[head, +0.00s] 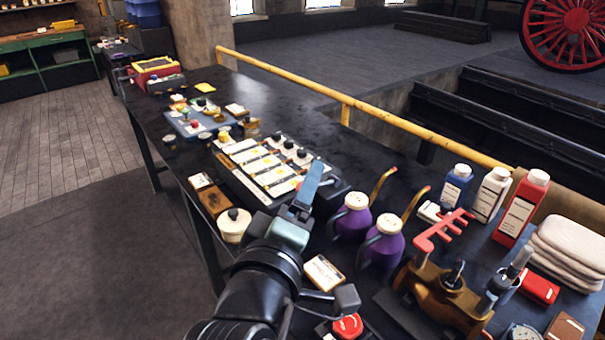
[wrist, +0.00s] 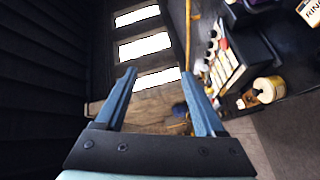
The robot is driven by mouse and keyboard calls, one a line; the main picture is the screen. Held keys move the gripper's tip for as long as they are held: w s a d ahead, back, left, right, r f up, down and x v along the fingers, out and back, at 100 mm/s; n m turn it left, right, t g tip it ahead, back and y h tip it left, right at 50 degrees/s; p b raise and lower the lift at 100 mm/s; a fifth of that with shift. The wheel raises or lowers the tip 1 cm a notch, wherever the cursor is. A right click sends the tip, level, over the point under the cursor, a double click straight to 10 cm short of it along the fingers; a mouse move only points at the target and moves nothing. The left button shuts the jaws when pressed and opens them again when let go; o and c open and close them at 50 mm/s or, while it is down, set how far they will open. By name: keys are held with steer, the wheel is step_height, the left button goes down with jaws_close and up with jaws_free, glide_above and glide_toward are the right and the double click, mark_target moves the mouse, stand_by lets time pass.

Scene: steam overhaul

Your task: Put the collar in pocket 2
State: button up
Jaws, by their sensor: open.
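My gripper (head: 312,184) is raised over the workbench in the head view, in front of the sectioned tray. In the wrist view its two blue fingers (wrist: 158,74) are spread apart with nothing between them. The tray (head: 243,189) has several compartments with white, yellow-marked plates and dark knob-like parts along its far side. It also shows in the wrist view (wrist: 236,80), to the right of the fingers. The number of each pocket is too small to read. I cannot make out which small part is the collar; my arm hides some of the bench.
A lidded cream pot (head: 234,228) stands near the bench's front edge. Two purple oil cans (head: 352,222) with long spouts stand right of my gripper. A brown valve with a red handle (head: 440,232), bottles (head: 520,207) and folded cloths (head: 570,245) crowd the right. A yellow rail (head: 400,128) runs behind.

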steer(key=s+r+m+t+y, duration=0.1)
steer(key=s+r+m+t, duration=0.2)
steer(key=r, duration=0.7)
steer(key=s+r+m+t+y, duration=0.2)
steer(key=s+r+m+t, duration=0.2)
steer(key=r, duration=0.6)
steer(key=s+r+m+t+y, duration=0.1)
steer(key=s+r+m+t, duration=0.2)
steer(key=s+r, duration=0.3)
step_height(320, 180, up, 5)
steer(key=shift+a+m+t, duration=0.2)
steer(key=shift+m+t, duration=0.1)
steer(key=shift+t, duration=0.1)
